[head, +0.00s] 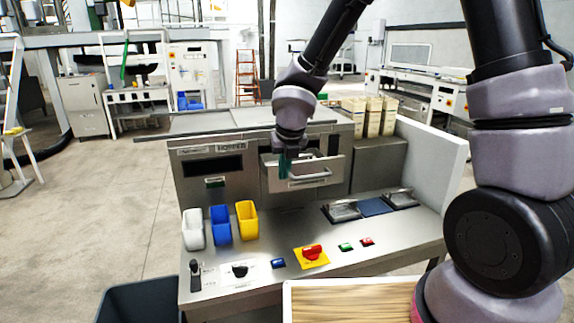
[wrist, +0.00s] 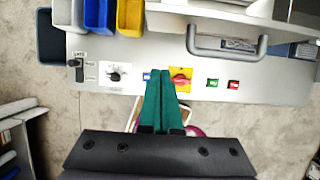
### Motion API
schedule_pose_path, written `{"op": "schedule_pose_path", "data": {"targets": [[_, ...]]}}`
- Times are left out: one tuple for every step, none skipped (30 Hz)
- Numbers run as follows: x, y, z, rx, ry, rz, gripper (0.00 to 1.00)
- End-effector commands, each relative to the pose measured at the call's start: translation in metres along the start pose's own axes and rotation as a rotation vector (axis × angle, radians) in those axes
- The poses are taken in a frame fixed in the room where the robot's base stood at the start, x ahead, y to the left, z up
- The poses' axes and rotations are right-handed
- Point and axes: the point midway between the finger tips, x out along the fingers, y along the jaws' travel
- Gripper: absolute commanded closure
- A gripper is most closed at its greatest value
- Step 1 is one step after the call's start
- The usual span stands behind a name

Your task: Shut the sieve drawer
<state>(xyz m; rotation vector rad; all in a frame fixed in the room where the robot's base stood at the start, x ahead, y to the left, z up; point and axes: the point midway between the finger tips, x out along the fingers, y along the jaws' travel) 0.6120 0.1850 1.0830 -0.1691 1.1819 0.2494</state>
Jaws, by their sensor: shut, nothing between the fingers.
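The sieve drawer (head: 335,168) is a grey metal front with a bar handle (head: 312,184), set in the machine to the right of the dark hopper window. Its front stands out from the machine's face, so it is partly open. In the wrist view the drawer (wrist: 215,20) is at the top right with its handle (wrist: 228,54) below it. My gripper (head: 285,174) has green fingers pointing down at the drawer's left end, left of the handle. In the wrist view the fingertips (wrist: 160,72) are together and empty, left of the handle. Whether they touch the drawer cannot be told.
White, blue (head: 221,224) and yellow (head: 247,221) bins stand on the bench at left. A red knob (head: 312,252), green and red buttons, and a black knob lie along the front. Dark trays (head: 342,211) sit at right. A pale side panel (head: 432,165) bounds the right.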

Motion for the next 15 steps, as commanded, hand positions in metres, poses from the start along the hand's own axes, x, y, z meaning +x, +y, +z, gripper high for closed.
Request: {"op": "schedule_pose_path", "data": {"targets": [[0.012,0.002,-0.002,-0.007,0.006,0.0,1.0],[0.017,0.001,-0.002,-0.004,0.004,0.0,1.0],[0.024,0.001,-0.002,-0.003,0.004,-0.001,1.0],[0.028,0.001,-0.001,-0.004,0.003,0.0,1.0],[0.033,0.001,-0.002,-0.003,0.004,-0.001,1.0],[0.039,0.001,-0.001,-0.002,0.003,-0.001,1.0],[0.043,0.001,-0.001,-0.003,0.002,0.0,1.0],[0.047,0.001,-0.001,0.0,0.002,-0.001,1.0],[0.052,0.001,-0.001,-0.001,0.002,-0.001,1.0],[0.056,0.001,-0.001,-0.001,0.002,-0.001,1.0],[0.059,0.001,-0.001,-0.002,0.003,-0.001,1.0],[0.061,-0.001,0.006,0.005,0.0,-0.001,1.0],[0.062,-0.001,0.011,0.006,-0.001,-0.001,1.0],[0.063,-0.001,0.014,0.008,-0.001,-0.001,1.0],[0.065,-0.001,0.018,0.007,-0.001,-0.001,1.0]]}}
